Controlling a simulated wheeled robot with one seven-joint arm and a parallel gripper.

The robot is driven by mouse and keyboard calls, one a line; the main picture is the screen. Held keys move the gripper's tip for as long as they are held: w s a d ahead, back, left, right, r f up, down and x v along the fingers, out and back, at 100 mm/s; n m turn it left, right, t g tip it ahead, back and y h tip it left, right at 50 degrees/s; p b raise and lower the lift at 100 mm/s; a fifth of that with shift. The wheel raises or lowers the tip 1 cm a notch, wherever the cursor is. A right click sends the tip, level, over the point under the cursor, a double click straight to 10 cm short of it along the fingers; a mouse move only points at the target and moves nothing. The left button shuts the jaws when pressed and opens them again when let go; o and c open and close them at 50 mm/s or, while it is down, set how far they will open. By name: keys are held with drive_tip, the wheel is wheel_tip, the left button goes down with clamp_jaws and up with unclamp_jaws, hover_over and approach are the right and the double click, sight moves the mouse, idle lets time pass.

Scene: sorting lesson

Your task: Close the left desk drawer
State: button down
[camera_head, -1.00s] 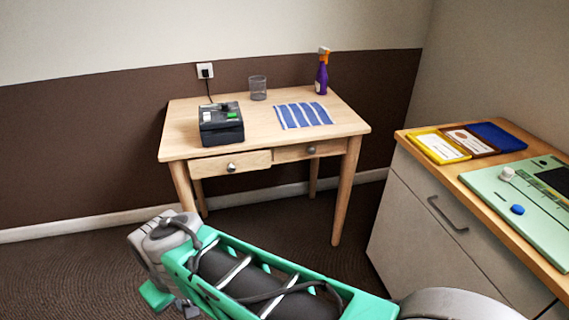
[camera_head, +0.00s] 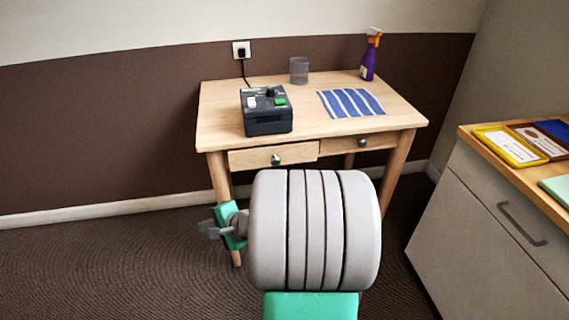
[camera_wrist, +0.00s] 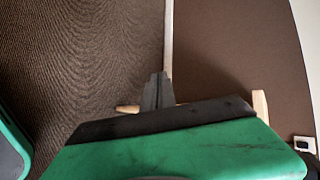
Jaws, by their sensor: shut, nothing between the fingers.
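The wooden desk (camera_head: 220,105) stands against the wall in the head view. Its left drawer (camera_head: 245,159), with a round metal knob (camera_head: 276,159), sticks out a little from the desk front. The right drawer (camera_head: 350,143) sits further back, and the arm stands in front of part of the desk. My gripper (camera_head: 208,228) is low and left of the drawer, in front of the left front leg, apart from the drawer and pointing left. In the wrist view its fingers (camera_wrist: 157,90) are together and empty; the drawer front cannot be made out there.
A black box with buttons (camera_head: 267,112), a cup (camera_head: 299,70), a striped cloth (camera_head: 350,103) and a spray bottle (camera_head: 370,55) stand on the desk. A cabinet (camera_head: 485,225) closes off the right side. The carpet at left is clear.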

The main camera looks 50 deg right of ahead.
drive_tip(key=d+m+t+h, duration=0.3)
drive_tip(key=d+m, duration=0.5)
drive_tip(key=d, duration=0.1)
drive_tip(key=m+t+h+b, duration=0.1)
drive_tip(key=m+h, duration=0.9)
drive_tip(key=m, duration=0.7)
approach(285, 154)
drive_tip(key=shift+n, duration=0.3)
drive_tip(key=x, duration=0.5)
drive_tip(key=shift+w+d+r, duration=0.1)
drive_tip(key=shift+w, duration=0.15)
drive_tip(key=shift+w+d, duration=0.45)
drive_tip(key=shift+w, duration=0.05)
